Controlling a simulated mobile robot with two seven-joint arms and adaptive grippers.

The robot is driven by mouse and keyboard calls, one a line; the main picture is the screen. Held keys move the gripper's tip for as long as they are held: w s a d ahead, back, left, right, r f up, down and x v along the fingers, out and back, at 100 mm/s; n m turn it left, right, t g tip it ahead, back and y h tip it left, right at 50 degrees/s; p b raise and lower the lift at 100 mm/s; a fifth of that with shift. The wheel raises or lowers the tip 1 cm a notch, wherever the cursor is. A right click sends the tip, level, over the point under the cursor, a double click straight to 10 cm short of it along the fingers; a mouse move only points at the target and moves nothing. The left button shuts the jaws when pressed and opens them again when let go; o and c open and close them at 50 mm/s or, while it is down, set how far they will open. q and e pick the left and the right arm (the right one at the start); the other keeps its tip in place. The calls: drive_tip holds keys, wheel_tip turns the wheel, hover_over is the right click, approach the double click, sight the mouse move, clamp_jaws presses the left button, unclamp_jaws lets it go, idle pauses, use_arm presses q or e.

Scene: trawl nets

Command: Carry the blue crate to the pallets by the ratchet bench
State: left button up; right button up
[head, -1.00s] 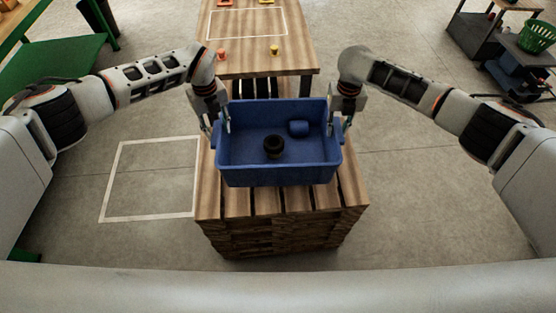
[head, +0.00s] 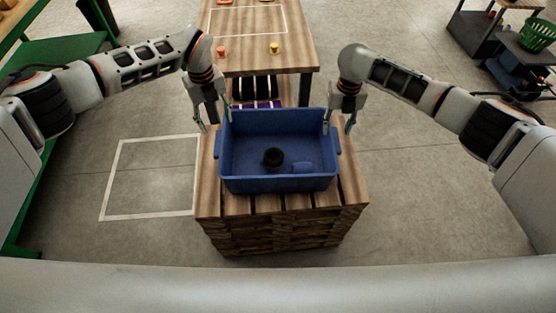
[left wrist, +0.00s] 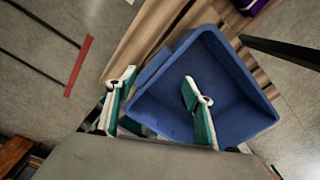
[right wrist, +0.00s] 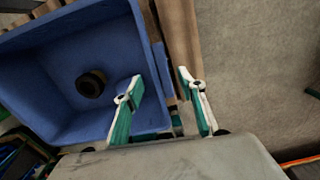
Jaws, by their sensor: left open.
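The blue crate (head: 278,184) sits upright on top of the wooden pallet stack (head: 282,236). My left gripper (head: 213,122) is open at the crate's left side. In the left wrist view one finger is over the crate's inside and the other outside its wall. My right gripper (head: 338,126) is open at the right side; the right wrist view shows its fingers apart (right wrist: 160,78), one over the inside and one outside. Whether either touches the crate I cannot tell.
A wooden table (head: 262,55) with small orange and yellow pieces stands just behind the pallets. A white-outlined floor square (head: 150,180) is empty on the left. A dark shelf unit with a green basket (head: 538,34) stands far right. Floor right of the pallets is clear.

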drive_tip(key=shift+r, duration=0.15)
use_arm(q)
wheel_tip(320, 180, up, 8)
drive_tip(key=shift+r, duration=0.25)
use_arm(e)
wheel_tip(320, 180, up, 12)
drive_tip(key=shift+s+f, duration=0.1)
drive_tip(key=shift+f, duration=0.1)
idle(0.6)
